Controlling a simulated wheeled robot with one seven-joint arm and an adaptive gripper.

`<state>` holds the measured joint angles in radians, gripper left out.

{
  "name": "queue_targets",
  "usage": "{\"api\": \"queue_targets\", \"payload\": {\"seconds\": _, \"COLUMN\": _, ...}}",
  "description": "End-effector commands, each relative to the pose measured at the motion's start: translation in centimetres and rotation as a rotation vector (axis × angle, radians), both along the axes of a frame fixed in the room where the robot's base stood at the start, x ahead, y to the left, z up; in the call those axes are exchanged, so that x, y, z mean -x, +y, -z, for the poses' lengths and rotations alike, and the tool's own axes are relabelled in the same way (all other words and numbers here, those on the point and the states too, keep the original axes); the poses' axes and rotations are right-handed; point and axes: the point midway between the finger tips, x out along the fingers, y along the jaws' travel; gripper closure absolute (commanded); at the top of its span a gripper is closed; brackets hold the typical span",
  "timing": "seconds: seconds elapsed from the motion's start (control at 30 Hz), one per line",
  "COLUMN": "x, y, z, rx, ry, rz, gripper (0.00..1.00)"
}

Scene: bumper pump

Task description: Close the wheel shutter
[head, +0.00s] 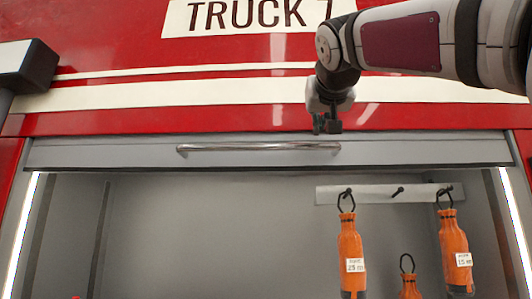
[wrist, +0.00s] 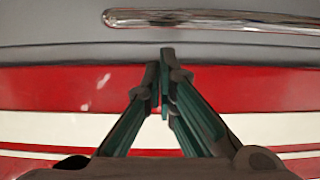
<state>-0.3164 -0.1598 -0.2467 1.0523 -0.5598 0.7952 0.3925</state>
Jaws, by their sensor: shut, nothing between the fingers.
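The wheel shutter (head: 100,153) is a grey panel across the top of an open compartment in a red truck; only a narrow band of it shows and the compartment below is open. A shiny metal bar handle (head: 258,147) runs along it. In the wrist view the shutter (wrist: 50,38) and its handle (wrist: 215,19) lie beyond my fingertips. My gripper (head: 327,124) is shut and empty, just above the right end of the handle, apart from it as far as I can tell. The gripper also shows in the wrist view (wrist: 162,62), its fingertips together.
Orange bottles (head: 351,252) hang by loops from a grey hook rail (head: 370,193) inside the compartment at right. Lit strips (head: 22,232) run down both sides of the opening. A grey and black object (head: 28,66) juts in at upper left.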

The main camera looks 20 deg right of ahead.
Motion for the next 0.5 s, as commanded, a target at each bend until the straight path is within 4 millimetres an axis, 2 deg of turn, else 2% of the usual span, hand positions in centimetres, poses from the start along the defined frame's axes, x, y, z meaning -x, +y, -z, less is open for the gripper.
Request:
{"api": "queue_targets", "payload": {"seconds": 0.2, "x": -0.08, "y": -0.07, "z": 1.02, "rx": 0.001, "ry": -0.002, "rz": -0.001, "gripper": 1.00}}
{"api": "queue_targets", "payload": {"seconds": 0.5, "x": -0.10, "y": -0.06, "z": 1.13, "rx": 0.001, "ry": -0.002, "rz": -0.001, "gripper": 1.00}}
